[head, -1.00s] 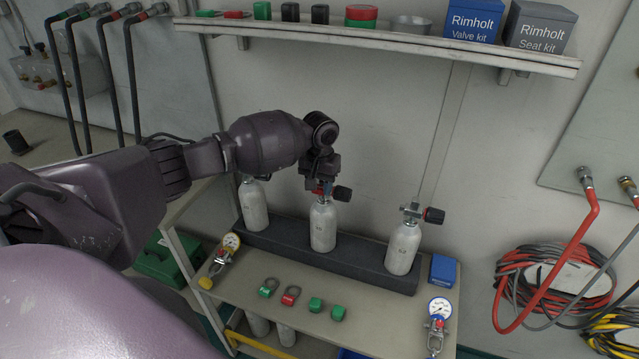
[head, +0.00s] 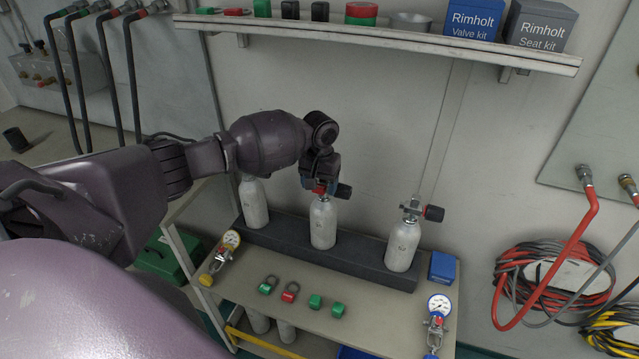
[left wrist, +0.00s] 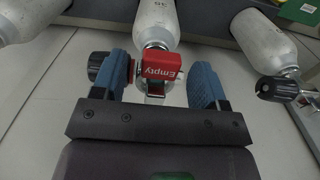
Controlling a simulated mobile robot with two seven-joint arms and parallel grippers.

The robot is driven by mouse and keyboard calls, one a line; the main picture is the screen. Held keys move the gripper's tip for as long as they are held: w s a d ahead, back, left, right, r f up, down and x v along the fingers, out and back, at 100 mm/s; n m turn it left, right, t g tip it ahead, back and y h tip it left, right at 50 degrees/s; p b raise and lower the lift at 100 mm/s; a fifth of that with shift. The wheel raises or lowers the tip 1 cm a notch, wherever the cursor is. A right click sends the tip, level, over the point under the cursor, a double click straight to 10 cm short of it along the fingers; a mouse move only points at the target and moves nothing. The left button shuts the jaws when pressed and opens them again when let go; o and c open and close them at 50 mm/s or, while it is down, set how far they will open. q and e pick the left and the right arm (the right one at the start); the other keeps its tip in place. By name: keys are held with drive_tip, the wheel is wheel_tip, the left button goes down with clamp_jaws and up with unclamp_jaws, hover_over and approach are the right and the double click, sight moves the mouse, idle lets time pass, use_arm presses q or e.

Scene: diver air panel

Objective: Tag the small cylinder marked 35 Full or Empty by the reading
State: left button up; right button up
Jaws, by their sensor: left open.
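A red tag (left wrist: 161,66) reading "Empty" sits at this cylinder's valve, and a bit of red also shows in the head view. My left gripper (left wrist: 168,82) is open, its blue fingers apart on either side of the tag. The gripper (head: 320,182) hides most of the valve in the head view. Another cylinder (head: 254,203) stands to the left and one (head: 403,246) to the right. My right gripper is not in view.
On the bench lie a green ring tag (head: 268,285), a red ring tag (head: 290,291) and two green blocks (head: 315,301). A yellow-ended gauge (head: 231,240) lies left, a blue gauge (head: 440,305) right. A shelf (head: 400,39) runs above the arm.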

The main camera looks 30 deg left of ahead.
use_arm(q)
wheel_tip(320, 180, up, 4)
drive_tip(key=shift+r, duration=0.2)
wheel_tip(320, 180, up, 6)
drive_tip(key=shift+r, duration=0.25)
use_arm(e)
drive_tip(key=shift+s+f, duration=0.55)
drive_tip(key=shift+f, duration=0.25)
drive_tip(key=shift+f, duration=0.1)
